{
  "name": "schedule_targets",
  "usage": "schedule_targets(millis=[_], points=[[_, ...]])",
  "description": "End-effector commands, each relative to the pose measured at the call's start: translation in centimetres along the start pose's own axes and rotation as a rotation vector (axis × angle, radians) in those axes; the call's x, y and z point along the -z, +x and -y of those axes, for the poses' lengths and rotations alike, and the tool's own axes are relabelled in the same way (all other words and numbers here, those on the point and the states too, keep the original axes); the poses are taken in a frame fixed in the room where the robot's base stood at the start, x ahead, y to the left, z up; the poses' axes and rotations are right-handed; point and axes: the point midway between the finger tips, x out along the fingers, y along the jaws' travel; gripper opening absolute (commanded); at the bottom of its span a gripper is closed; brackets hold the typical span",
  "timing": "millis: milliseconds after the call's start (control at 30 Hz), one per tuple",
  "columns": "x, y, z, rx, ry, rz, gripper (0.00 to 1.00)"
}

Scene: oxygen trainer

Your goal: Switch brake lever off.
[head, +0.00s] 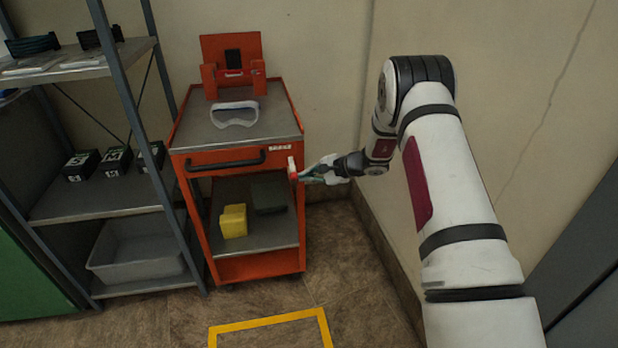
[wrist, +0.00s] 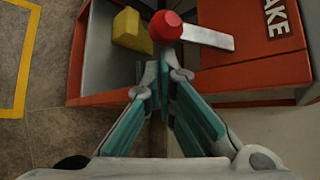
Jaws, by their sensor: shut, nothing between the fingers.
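The brake lever (head: 291,163) is a short white bar at the right front corner of the orange cart (head: 225,160), just below a white label (head: 280,147). In the wrist view the white bar (wrist: 208,39) ends in a red knob (wrist: 165,27), beside a label (wrist: 283,14) of which "AKE" can be read. My gripper (head: 305,177) is at the cart's right front corner, close to the knob. In the wrist view its fingertips (wrist: 164,66) are together and empty, just short of the red knob. I cannot tell whether they touch it.
Goggles (head: 235,114) and an orange stand (head: 232,64) are on the cart top; a yellow block (head: 233,221) and a dark block (head: 268,194) are on its lower shelf. A grey shelf rack (head: 100,195) stands left. The wall is close on the right. Floor in front is clear.

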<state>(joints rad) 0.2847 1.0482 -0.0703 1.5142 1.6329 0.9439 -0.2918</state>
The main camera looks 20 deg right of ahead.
Motion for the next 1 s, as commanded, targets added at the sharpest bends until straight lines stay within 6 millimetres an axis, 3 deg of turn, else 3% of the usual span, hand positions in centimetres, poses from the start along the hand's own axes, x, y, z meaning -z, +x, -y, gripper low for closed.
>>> schedule_targets(millis=[1000], points=[[-0.56, -0.56, 0.14, -0.078, 0.071, 0.000, 0.00]])
